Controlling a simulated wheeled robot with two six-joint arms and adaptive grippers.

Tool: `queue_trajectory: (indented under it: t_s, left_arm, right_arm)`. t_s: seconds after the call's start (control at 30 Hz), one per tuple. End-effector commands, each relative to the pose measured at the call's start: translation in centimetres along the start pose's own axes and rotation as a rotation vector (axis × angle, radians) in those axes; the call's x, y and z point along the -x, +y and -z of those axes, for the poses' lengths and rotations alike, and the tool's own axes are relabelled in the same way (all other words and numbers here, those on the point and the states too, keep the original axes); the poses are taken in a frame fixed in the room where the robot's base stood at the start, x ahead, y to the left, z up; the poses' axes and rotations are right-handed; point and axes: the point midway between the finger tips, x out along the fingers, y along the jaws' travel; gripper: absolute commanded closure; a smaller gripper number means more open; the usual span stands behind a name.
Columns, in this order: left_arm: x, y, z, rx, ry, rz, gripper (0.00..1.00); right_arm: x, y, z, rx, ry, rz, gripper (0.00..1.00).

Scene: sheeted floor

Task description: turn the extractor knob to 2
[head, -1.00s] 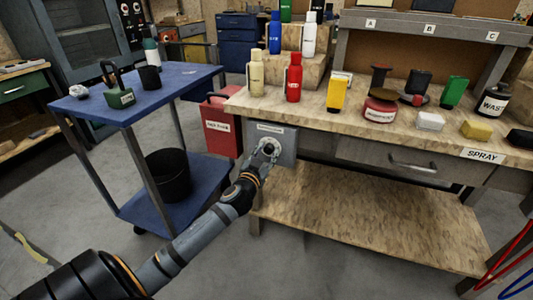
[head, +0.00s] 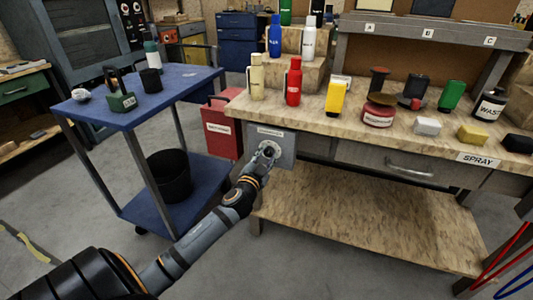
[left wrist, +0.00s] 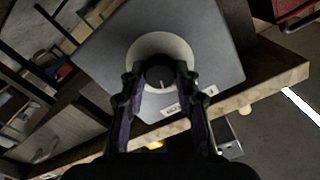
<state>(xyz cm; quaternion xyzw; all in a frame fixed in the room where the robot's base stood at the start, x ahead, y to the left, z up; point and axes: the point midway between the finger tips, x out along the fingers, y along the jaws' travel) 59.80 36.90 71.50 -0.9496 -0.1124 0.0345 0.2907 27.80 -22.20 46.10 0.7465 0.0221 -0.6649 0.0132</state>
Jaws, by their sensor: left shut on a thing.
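The extractor panel (head: 286,139) is a grey box on the front of the workbench, at its left end, with a small label along its top. Its dark round knob (left wrist: 160,77) sits on a pale dial disc (left wrist: 163,46) in the left wrist view. In the head view the gripper hides most of the knob. My right gripper is not in view.
The workbench (head: 350,128) carries several bottles and cans. A red bin (head: 222,127) stands just left of the panel. A blue cart (head: 130,115) with a black bucket (head: 170,174) on its lower shelf is further left.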

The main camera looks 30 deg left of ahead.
Motion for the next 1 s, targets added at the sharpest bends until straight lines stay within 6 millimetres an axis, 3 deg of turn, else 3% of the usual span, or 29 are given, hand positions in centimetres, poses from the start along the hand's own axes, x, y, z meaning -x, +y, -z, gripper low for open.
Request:
queue_trajectory:
  t_s: [0.6,1.0]
  left_arm:
    - [0.0,-0.1,0.1,-0.582,-0.001,-0.001,1.00]
    - [0.0,0.0,0.1,-0.884,0.000,-0.001,1.00]
  right_arm:
    - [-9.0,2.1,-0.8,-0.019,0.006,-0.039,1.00]
    - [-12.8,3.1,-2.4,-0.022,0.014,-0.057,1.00]
